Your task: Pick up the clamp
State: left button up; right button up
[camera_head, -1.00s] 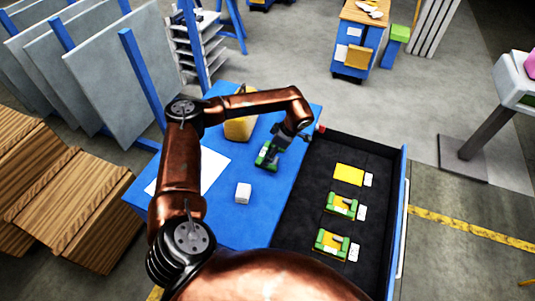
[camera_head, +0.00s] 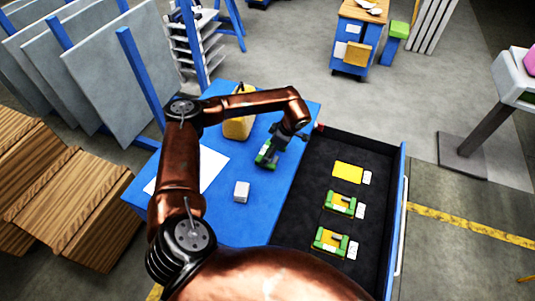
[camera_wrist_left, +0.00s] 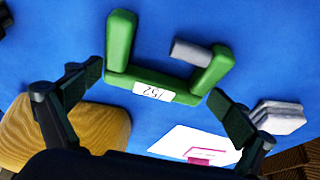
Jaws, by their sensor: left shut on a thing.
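A green clamp (camera_head: 263,158) is at the right part of the blue table, under my left gripper (camera_head: 272,148). The left wrist view shows the clamp (camera_wrist_left: 150,88) as a green U-shaped frame with a grey cylinder on one arm and a white label. My left gripper (camera_wrist_left: 157,80) is shut on it, one dark finger at each end of the labelled bar. Blue surface shows behind the clamp; I cannot tell whether it touches the table. Two similar green clamps (camera_head: 340,203) (camera_head: 330,242) lie in the open black drawer. My right gripper is not in view.
The black drawer (camera_head: 300,225) on the right also has a yellow patch (camera_head: 348,172) with a white tag. Its left part is bare.

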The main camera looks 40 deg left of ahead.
pick_arm(q)
jog(key=shift+s+f, duration=0.15)
jog(key=shift+f, duration=0.1)
jog(key=shift+r+b, duration=0.35)
jog(key=shift+r, duration=0.1)
jog(key=c, duration=0.4)
notch_tip(320, 180, up, 2)
jog(key=shift+r+b, duration=0.1)
jog(key=shift+b, duration=0.45)
jog(key=c, duration=0.8)
jog(key=d+r, duration=0.2)
jog(key=r, duration=0.1)
jog(key=d+r+b, duration=0.1)
jog(key=d+r, duration=0.1)
jog(key=shift+s, duration=0.4)
jog(key=c, duration=0.4)
jog(key=s+d+r, duration=0.1)
jog(key=d, duration=0.2)
jog(key=d+r+b, duration=0.1)
jog(key=d+r, duration=0.1)
jog(key=d, duration=0.1)
jog(key=s+d+r, duration=0.1)
jog(key=d+r, duration=0.1)
jog(key=d, duration=0.1)
jog(key=shift+s+d+b, duration=0.2)
jog(key=shift+s+b, duration=0.1)
grip_shut()
grip_release()
jog(key=o, duration=2.1)
jog(key=shift+r, duration=0.1)
